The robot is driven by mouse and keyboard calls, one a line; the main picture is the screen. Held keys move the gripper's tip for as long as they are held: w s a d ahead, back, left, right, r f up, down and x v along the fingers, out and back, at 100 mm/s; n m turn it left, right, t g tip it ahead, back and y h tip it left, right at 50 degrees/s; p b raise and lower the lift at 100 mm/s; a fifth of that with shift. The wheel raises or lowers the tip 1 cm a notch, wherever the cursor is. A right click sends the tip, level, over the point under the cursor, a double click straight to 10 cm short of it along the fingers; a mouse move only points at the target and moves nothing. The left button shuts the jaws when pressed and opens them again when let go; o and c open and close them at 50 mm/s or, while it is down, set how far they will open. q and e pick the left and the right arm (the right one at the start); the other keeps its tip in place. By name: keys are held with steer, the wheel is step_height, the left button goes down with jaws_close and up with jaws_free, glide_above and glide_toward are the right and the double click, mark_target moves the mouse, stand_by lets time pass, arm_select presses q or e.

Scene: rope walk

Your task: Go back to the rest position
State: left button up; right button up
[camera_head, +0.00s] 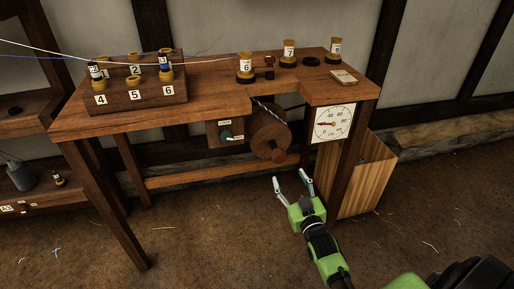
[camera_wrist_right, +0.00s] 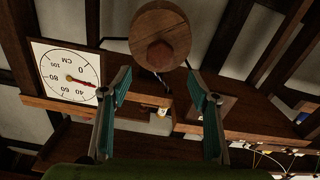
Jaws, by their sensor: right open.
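My right gripper (camera_head: 290,177) is open and empty in front of the table (camera_head: 215,97), low in the head view. It points toward the wooden reel (camera_head: 266,128) under the tabletop, and its tips are apart from the reel's red-brown knob (camera_head: 278,155). In the right wrist view the two fingers of the right gripper (camera_wrist_right: 158,78) are spread wide with nothing between them. The reel (camera_wrist_right: 160,22) and its knob (camera_wrist_right: 160,56) show beyond the tips there. My left gripper is in neither view.
A white dial (camera_head: 333,123) hangs at the table's right front. A wooden bin (camera_head: 368,178) stands right of the gripper. Numbered spools, such as spool 6 (camera_head: 245,68), and a spool rack (camera_head: 133,97) stand on top. Strands cross at upper left. The front floor (camera_head: 200,240) is mostly clear.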

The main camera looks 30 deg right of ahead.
steer(key=shift+f, duration=0.1)
steer(key=s+a+f+n+g+y, duration=0.1)
steer(key=s+a+f+g+y, duration=0.1)
steer(key=s+a+f+g, duration=0.6)
steer(key=s+a+f+n+g+y, duration=0.15)
steer(key=s+a+f+g, duration=0.25)
steer(key=s+a+f, duration=0.75)
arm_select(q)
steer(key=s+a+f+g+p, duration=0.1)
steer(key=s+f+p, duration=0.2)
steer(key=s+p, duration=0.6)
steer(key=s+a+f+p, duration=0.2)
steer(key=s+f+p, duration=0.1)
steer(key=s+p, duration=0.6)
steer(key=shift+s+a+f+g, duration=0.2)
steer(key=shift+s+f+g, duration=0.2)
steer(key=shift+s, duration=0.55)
arm_select(e)
steer(key=s+d+f+g, duration=0.1)
steer(key=s+f, duration=0.2)
steer(key=s, duration=0.7)
steer(key=s+d+f+g, duration=0.1)
steer(key=s+f, duration=0.3)
steer(key=s, duration=0.5)
steer(key=s+d+f+g, duration=0.1)
steer(key=s+f, duration=0.3)
steer(key=s, duration=0.6)
steer(key=shift+s+f+n+g+y, duration=0.15)
steer(key=shift+s+n+g+y, duration=0.25)
steer(key=shift+g, duration=0.3)
